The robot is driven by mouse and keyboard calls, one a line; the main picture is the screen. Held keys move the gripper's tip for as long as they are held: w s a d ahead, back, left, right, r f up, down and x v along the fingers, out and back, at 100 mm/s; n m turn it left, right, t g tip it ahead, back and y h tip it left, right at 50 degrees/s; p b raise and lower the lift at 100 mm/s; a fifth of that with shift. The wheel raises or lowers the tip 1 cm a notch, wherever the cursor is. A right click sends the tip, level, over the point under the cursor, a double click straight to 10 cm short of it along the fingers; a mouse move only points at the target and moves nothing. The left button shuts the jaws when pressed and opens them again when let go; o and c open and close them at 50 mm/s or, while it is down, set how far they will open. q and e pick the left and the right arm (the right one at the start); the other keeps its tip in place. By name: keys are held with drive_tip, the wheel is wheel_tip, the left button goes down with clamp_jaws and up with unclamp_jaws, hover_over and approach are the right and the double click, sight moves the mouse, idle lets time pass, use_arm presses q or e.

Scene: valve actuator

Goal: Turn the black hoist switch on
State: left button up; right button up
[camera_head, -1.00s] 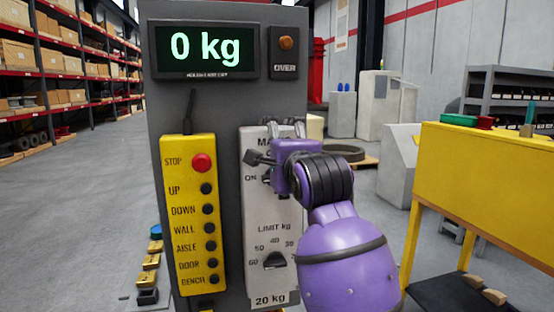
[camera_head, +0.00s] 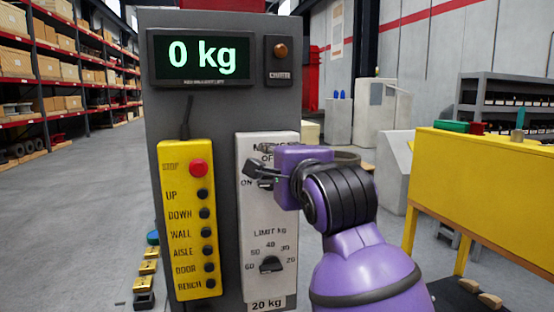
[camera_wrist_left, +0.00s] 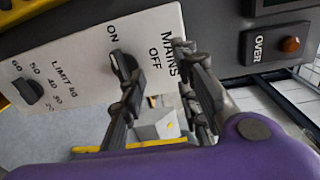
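The black hoist switch (camera_wrist_left: 122,64) is a dark knob on the white MAINS panel, with ON and OFF printed beside it. In the head view the knob (camera_head: 266,184) shows only in part, beside the ON label. My left gripper (camera_head: 260,158) is in front of the panel, its purple arm filling the lower right. In the left wrist view the gripper (camera_wrist_left: 160,72) has its two dark fingers spread apart. One finger's tip overlaps the knob; I cannot tell whether it touches. The knob's exact pointing is partly hidden. My right gripper is not in view.
A lower LIMIT kg knob (camera_head: 271,265) is on the same panel. A yellow button box (camera_head: 188,235) with a red STOP button is to the left. The display (camera_head: 202,57) reads 0 kg, beside an OVER lamp (camera_head: 280,50). A yellow bench (camera_head: 485,190) stands at right.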

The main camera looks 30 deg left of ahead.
use_arm(q)
drive_tip(key=shift+v, duration=1.45)
drive_tip(key=shift+f, duration=0.15)
